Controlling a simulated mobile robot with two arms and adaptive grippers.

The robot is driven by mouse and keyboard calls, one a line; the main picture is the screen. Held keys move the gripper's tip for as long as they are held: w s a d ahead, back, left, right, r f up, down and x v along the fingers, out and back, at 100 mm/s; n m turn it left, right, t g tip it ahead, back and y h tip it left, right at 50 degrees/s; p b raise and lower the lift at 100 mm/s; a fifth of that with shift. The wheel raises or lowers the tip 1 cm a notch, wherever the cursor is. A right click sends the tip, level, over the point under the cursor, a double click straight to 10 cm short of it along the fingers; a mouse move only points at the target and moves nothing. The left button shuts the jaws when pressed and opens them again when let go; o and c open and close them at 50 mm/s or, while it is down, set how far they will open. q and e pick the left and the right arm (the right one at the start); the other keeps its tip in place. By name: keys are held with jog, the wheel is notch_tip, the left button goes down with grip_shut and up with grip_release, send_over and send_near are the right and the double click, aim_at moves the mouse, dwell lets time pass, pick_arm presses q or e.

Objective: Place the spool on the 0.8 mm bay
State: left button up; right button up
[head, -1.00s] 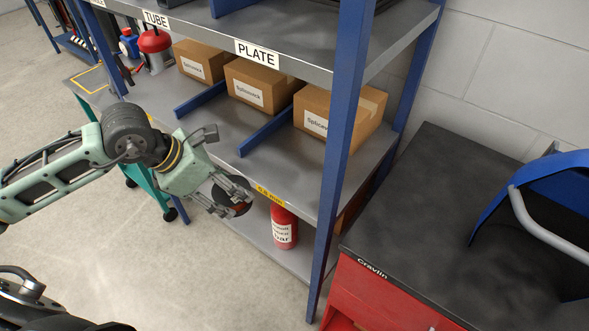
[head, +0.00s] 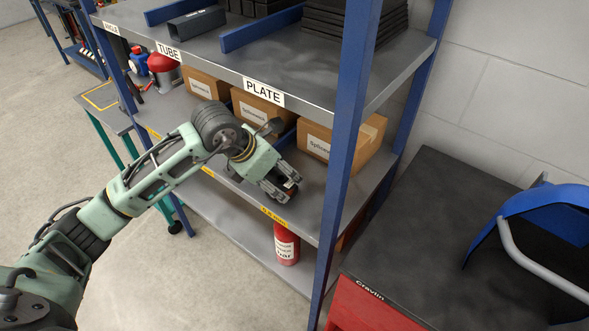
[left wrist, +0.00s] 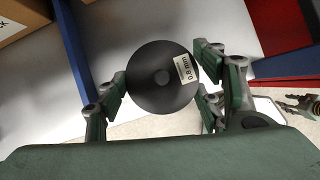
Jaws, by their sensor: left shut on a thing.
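The spool (left wrist: 150,92) is a dark round disc with a white "0.8 mm" label, seen in the left wrist view. My left gripper (head: 282,190) is shut on it, with fingers on both sides of the disc. In the head view, the gripper mostly hides the spool. It is over the front part of the middle shelf (head: 234,213), just behind a yellow label (head: 273,217) on the shelf edge that looks like "0.8 mm". Whether the spool touches the shelf is unclear. My right gripper (left wrist: 285,104) shows small at the right edge of the left wrist view; its opening is unclear.
A blue upright post (head: 342,150) stands right of the gripper. The upper shelf (head: 290,62) overhangs. A red cylinder (head: 286,243) stands below. A black-topped cabinet (head: 420,240) is at right.

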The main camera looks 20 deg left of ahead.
pick_arm(q)
jog(key=w+d, duration=0.2)
jog(key=w, duration=0.1)
jog(key=w+d+p, duration=0.1)
jog(key=shift+w+r, duration=0.1)
jog(key=shift+w, duration=0.15)
jog(key=shift+f+p, duration=0.8)
jog(key=shift+f, duration=0.95)
jog(key=shift+f, duration=0.1)
jog(key=o, duration=1.6)
jog(key=shift+s+a, duration=0.1)
jog(key=shift+o, duration=0.7)
